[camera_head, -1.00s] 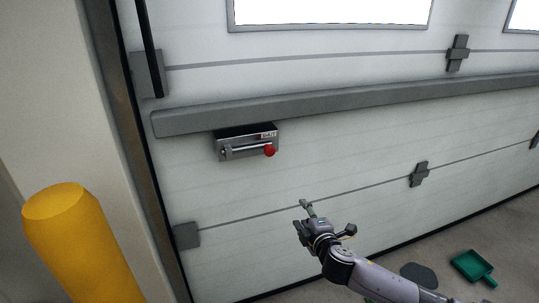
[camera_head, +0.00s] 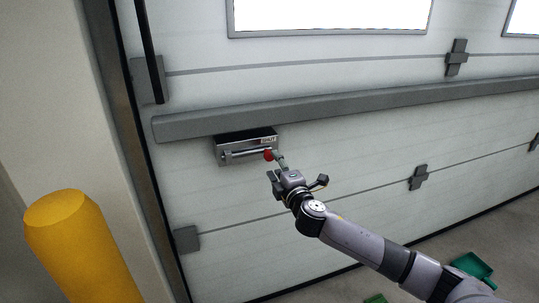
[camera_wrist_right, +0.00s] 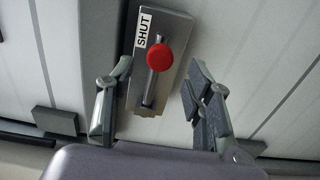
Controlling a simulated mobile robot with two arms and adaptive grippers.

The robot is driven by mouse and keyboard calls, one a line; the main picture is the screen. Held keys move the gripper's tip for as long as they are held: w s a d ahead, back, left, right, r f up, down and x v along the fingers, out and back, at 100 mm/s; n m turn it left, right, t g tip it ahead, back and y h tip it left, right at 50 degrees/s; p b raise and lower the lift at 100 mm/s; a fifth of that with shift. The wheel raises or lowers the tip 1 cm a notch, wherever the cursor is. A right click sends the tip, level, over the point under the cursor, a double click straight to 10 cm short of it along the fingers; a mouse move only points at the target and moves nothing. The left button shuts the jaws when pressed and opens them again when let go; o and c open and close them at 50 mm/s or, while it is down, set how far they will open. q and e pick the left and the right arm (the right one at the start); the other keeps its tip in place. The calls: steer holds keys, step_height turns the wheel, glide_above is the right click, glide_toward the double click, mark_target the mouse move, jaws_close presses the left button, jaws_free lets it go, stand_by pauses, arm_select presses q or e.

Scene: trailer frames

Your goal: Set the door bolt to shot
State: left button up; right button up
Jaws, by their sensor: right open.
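The door bolt is a grey metal plate (camera_head: 226,148) with a sliding rod and a red knob (camera_head: 268,155), mounted on the white door under a long grey rail. The knob is at the right end of the rod. In the right wrist view the red knob (camera_wrist_right: 160,57) stands beside a label reading SHUT on the bolt plate (camera_wrist_right: 172,25). My right gripper (camera_head: 277,166) is at the knob in the head view. In the right wrist view its open fingers (camera_wrist_right: 158,82) lie on either side of the plate and knob, with gaps visible. My left gripper is out of view.
A grey rail (camera_head: 330,103) crosses the door above the bolt. A yellow bollard (camera_head: 72,245) stands at the lower left, before the door frame. A green dustpan (camera_head: 472,264) lies on the floor at the lower right.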

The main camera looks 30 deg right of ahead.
mark_target(269, 158)
steer(key=x, duration=0.6)
jaws_close()
stand_by(0.6)
steer(key=shift+a, duration=0.1)
